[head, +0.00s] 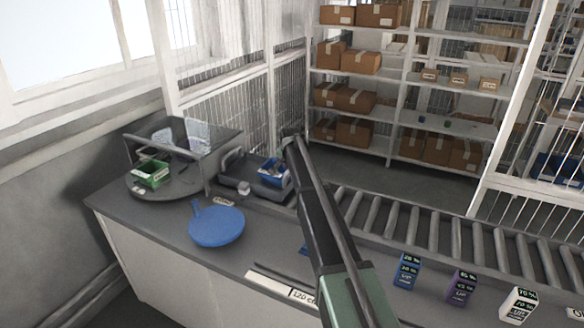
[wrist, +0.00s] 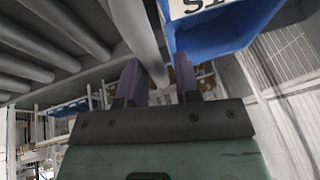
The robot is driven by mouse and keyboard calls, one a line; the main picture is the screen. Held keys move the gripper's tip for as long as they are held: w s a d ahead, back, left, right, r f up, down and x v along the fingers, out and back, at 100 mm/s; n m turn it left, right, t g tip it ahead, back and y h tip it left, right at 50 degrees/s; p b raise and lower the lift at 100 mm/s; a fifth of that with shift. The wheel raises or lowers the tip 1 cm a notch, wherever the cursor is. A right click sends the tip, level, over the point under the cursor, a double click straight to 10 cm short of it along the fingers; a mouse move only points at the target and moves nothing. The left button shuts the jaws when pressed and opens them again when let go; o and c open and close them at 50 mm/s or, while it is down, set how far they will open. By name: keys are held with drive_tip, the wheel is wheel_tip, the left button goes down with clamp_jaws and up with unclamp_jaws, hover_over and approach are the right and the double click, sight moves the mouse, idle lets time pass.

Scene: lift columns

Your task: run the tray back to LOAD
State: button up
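A dark grey tray (head: 240,178) with a raised handle at its left end sits at the back of the counter, by the near end of the roller track. A small blue bin (head: 270,170) rests on it. In the wrist view a blue bin (wrist: 222,35) with a white label shows close up, just beyond the fingertips. My gripper (wrist: 158,80) is open, its two fingers apart with nothing visibly held. In the head view my gripper (head: 291,140) reaches to the right of the blue bin, and my arm hides part of the counter. I see no readable LOAD mark.
A roller conveyor (head: 430,225) runs to the right. A blue round paddle (head: 216,226) lies on the counter. Blue (head: 406,272), purple (head: 461,288) and white (head: 517,304) boxes stand at front right.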

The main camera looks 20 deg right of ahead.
drive_tip(key=shift+o, duration=1)
drive_tip(key=shift+a, duration=0.1)
drive_tip(key=p+v, duration=0.9)
drive_tip(key=v, duration=0.1)
drive_tip(key=shift+r+p, duration=0.35)
drive_tip(key=shift+s, duration=0.15)
drive_tip(key=s+a+f+n+g+b, duration=0.1)
drive_tip(key=s+a, duration=0.4)
drive_tip(key=s, duration=0.9)
drive_tip(key=s+a+f+n+g+y+b, duration=0.1)
drive_tip(key=s+a+f+n+g+b, duration=0.1)
drive_tip(key=s, duration=1.2)
drive_tip(key=s+a+f+n+g+b, duration=0.1)
drive_tip(key=s+a+f+n, duration=0.2)
drive_tip(key=s, duration=1.2)
drive_tip(key=a+n, duration=0.3)
drive_tip(key=a, duration=0.1)
drive_tip(key=shift+a+f+g+y+b, duration=0.2)
drive_tip(key=shift+a+g+y+b, duration=0.1)
drive_tip(key=shift+g+b, duration=0.1)
